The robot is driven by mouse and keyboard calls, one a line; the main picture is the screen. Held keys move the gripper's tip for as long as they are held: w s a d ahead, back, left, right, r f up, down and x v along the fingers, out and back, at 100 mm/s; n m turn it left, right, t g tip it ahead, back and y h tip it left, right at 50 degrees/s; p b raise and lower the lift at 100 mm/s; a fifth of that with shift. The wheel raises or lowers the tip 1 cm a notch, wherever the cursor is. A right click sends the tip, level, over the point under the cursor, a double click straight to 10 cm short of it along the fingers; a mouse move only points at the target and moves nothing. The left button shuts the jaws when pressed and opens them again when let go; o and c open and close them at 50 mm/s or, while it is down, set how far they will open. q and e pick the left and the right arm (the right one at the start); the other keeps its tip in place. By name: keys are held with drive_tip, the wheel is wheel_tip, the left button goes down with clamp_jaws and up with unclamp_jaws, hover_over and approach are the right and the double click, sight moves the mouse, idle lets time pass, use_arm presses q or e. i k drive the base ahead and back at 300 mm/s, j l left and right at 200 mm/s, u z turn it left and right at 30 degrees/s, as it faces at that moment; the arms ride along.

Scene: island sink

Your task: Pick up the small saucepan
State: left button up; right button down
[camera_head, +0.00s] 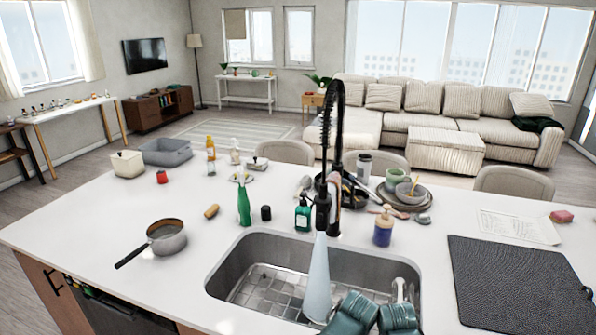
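The small saucepan (170,243) stands on the left part of the white island counter, to the left of the sink. It is grey metal with a darker inside and looks empty. Its dark handle points to the lower left, toward the counter's front left edge. Nothing touches the saucepan. Neither of my grippers can be made out in the head view.
The sink (262,246) holds a metal rack and teal items (352,314) at its front. A black faucet (338,125) rises behind it. Counter around the saucepan is clear.

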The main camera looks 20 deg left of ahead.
sight(166, 237)
drive_tip(key=k+j, duration=0.1)
drive_tip(key=j, duration=0.4)
drive_tip(key=k+j+u, duration=0.1)
drive_tip(key=j, duration=0.35)
drive_tip(key=k+j, duration=0.15)
drive_tip(key=j, duration=0.35)
drive_tip(key=k+j+u, duration=0.1)
drive_tip(key=j, duration=0.4)
